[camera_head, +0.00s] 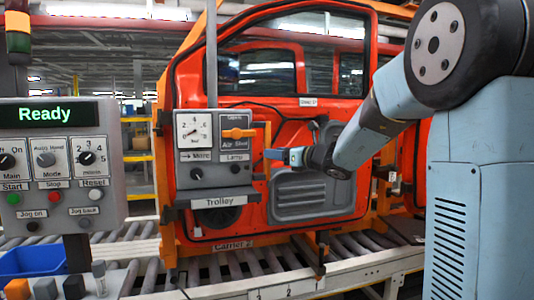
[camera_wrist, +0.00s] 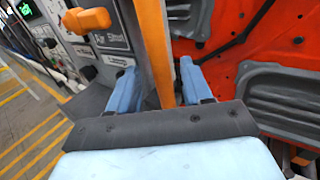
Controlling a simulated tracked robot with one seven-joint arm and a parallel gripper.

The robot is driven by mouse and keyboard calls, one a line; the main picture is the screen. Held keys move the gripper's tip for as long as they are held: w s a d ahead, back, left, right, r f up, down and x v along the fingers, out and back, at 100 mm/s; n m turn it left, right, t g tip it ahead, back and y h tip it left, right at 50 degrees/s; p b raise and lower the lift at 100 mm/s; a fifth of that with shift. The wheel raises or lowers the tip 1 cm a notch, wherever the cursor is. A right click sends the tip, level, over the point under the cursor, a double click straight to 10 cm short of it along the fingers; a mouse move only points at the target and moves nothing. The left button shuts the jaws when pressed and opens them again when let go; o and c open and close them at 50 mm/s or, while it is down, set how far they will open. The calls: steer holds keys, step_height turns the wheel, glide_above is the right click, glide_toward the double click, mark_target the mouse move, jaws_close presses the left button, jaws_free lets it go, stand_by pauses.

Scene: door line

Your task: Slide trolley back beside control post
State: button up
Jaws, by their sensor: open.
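The trolley (camera_head: 214,158) is a grey panel with a gauge, an orange air valve lever (camera_head: 238,133) and a "Trolley" label, hanging in front of the orange-red car door. An upright orange handle bar (camera_head: 268,135) runs along its right side. My gripper (camera_head: 273,155) is at this bar. In the wrist view, the blue fingers of my gripper (camera_wrist: 157,82) are open, one on each side of the orange bar (camera_wrist: 155,45); contact cannot be told. The control post (camera_head: 58,160), with its green "Ready" display, stands at the far left, apart from the trolley.
The car door (camera_head: 350,215) in its orange carrier stands close behind the trolley and my gripper. A roller conveyor (camera_head: 250,265) runs below. A blue bin (camera_head: 30,262) sits at lower left. A narrow gap lies between the control post and the trolley.

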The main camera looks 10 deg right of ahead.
mark_target(267, 174)
steer(key=shift+x, duration=2.25)
steer(key=shift+c, duration=0.4)
jaws_close()
